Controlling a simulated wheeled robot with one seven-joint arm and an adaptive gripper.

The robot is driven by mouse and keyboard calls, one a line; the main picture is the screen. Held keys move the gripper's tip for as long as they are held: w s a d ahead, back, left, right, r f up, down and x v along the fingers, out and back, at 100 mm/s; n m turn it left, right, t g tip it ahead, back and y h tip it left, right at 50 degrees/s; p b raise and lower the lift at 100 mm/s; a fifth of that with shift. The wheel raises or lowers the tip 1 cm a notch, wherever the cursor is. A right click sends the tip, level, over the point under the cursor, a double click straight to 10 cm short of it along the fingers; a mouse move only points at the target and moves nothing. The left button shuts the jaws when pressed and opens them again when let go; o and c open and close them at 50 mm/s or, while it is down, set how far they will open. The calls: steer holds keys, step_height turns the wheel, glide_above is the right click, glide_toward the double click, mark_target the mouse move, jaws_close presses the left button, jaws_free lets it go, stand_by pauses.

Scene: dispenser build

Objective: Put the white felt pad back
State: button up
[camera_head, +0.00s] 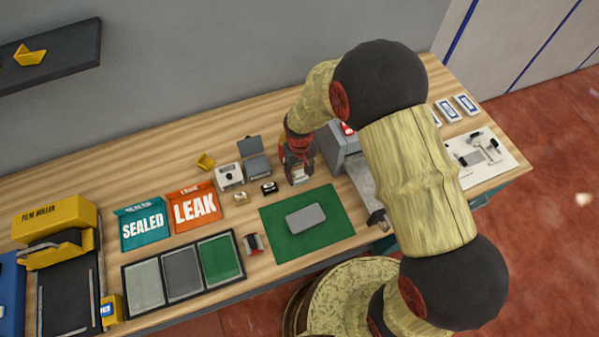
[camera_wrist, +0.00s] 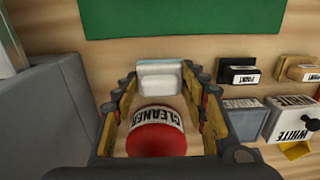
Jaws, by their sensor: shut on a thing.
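My gripper (camera_head: 297,170) is near the back of the workbench, just behind the green mat (camera_head: 270,228). In the wrist view, its fingertips are shut on a small pale block (camera_wrist: 160,77), apparently the white felt pad. The pale block also shows low in the gripper in the head view (camera_head: 298,176). A red-topped item labelled CLEANER (camera_wrist: 157,134) shows between the fingers, nearer the palm side of the picture; I cannot tell whether the fingers touch it. Part of the pad is hidden by the fingers.
A grey metal box (camera_wrist: 45,108) stands close beside my gripper. On the other side are a black PRINT stamp (camera_wrist: 240,72), a wooden stamp (camera_wrist: 298,68) and a box labelled WHITE (camera_wrist: 292,118). A grey plate (camera_head: 306,217) lies on the mat. My arm hides part of the bench.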

steer(key=shift+f+b, duration=0.3)
steer(key=shift+f, duration=0.25)
steer(key=o, duration=1.2)
steer(key=shift+c, duration=0.2)
steer(key=shift+o, duration=0.3)
steer(key=o, duration=0.6)
steer(key=shift+r+p, duration=2.7)
steer(key=shift+r, duration=1.35)
